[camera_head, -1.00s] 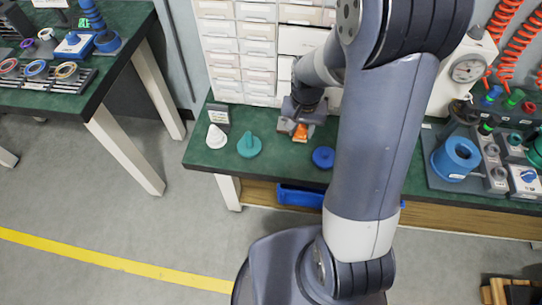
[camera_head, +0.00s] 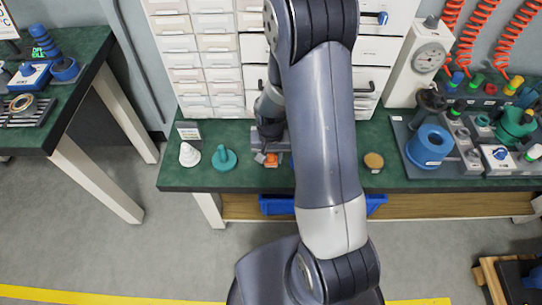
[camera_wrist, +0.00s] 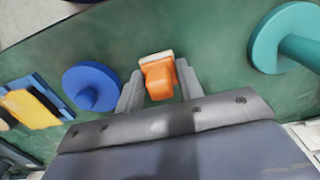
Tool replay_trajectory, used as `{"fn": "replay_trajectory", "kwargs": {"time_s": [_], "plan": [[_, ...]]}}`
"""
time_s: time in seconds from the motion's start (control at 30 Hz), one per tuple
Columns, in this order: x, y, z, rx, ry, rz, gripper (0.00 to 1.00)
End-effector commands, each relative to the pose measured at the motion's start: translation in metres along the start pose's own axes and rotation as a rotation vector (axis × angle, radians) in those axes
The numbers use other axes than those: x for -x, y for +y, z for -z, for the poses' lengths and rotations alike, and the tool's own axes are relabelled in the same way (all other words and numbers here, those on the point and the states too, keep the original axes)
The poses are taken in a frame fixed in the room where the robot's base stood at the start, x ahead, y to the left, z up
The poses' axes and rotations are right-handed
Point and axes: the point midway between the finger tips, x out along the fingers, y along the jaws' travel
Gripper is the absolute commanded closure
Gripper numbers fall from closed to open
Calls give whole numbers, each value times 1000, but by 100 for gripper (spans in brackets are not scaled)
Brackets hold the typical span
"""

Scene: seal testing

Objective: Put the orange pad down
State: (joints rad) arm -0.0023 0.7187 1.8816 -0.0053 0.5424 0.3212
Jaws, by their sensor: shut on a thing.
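The orange pad (camera_wrist: 158,78) is between the two grey fingers of my gripper (camera_wrist: 159,86) in the wrist view, and has a pale strip along its far edge. In the head view the orange pad (camera_head: 271,160) shows small at my gripper (camera_head: 271,155), low over the green bench (camera_head: 240,183) near its front edge. My gripper is shut on the pad. I cannot tell whether the pad touches the bench top.
A blue knobbed disc (camera_wrist: 92,86) lies left of the gripper, and a teal one (camera_head: 224,158) stands to its left in the head view. Beyond is a white cone (camera_head: 190,155). A tan round piece (camera_head: 374,161) stands right of my arm. Drawers (camera_head: 215,62) rise behind.

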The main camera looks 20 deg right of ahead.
Motion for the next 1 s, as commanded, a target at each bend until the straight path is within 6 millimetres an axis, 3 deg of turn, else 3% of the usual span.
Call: {"fn": "replay_trajectory", "kwargs": {"time_s": [0.17,0.2,0.43,0.77,1.0], "plan": [[-4,0,0,0,0,0,86],[-4,0,0,0,0,0,63],[-3,0,0,0,0,0,44],[1,0,0,0,0,0,43],[38,0,1,0,5,2,43]]}}
